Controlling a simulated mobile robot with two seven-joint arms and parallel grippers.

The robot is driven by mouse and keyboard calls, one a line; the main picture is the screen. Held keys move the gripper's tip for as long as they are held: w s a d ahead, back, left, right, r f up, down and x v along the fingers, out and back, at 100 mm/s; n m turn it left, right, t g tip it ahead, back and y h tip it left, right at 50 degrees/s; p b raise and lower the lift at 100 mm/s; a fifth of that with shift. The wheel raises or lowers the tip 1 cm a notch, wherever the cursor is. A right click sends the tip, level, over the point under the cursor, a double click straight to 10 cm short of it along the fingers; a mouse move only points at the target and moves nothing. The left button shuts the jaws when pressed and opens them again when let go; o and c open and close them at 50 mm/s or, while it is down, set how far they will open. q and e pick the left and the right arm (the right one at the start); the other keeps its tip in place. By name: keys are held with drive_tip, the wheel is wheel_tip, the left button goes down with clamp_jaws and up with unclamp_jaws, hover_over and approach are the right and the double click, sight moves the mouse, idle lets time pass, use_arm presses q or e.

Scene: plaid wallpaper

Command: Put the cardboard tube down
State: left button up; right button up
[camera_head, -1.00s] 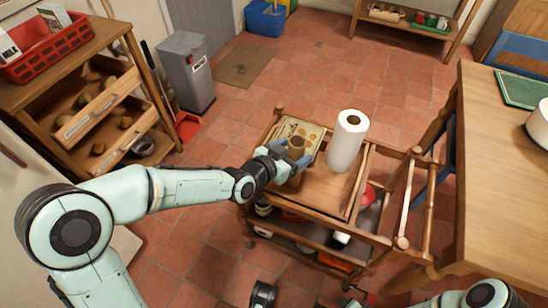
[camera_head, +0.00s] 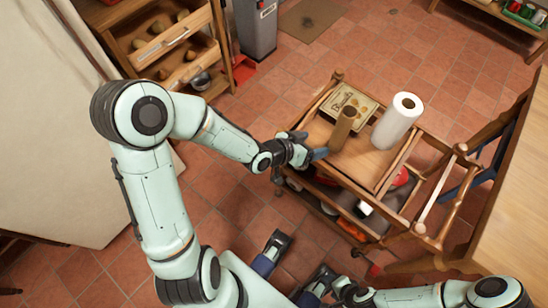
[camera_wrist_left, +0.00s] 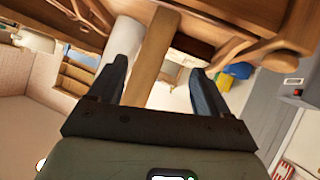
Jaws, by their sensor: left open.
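The cardboard tube (camera_head: 342,130) is a plain brown cylinder standing upright on the wooden top of the trolley (camera_head: 372,163), left of the paper roll. My left gripper (camera_head: 322,152) is open and empty beside the tube's lower left side, with a small gap to it. In the left wrist view the tube (camera_wrist_left: 153,58) lies in line between the two spread fingers (camera_wrist_left: 160,85), beyond their tips. My right arm comes in at the bottom right; its gripper (camera_head: 312,291) is low at the bottom edge, and its fingers are too unclear to judge.
A wooden table (camera_head: 515,205) is at the right. Open tiled floor lies left of the trolley.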

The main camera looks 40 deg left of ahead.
use_arm(q)
drive_tip(key=s+d+f+n+g, duration=0.25)
drive_tip(key=s+f, duration=0.35)
drive_tip(key=f, duration=0.4)
drive_tip(key=s+d+f+n+g, duration=0.1)
drive_tip(key=s+f+n+g, duration=0.1)
drive_tip(key=s+f+g, duration=0.6)
drive_tip(key=s+f, duration=0.9)
drive_tip(key=s, duration=0.1)
drive_tip(key=shift+s+d+f+n+y, duration=0.25)
drive_tip(key=shift+d+n+y, duration=0.1)
drive_tip(key=shift+d+y, duration=0.1)
wheel_tip(320, 180, up, 13)
drive_tip(key=g+p, duration=0.1)
drive_tip(key=p, duration=1.3)
drive_tip(key=shift+s+d+r, duration=0.2)
use_arm(e)
wheel_tip(320, 180, up, 13)
drive_tip(key=g, duration=0.1)
drive_tip(key=shift+s+a+r, duration=0.15)
drive_tip(key=shift+s+a, duration=0.05)
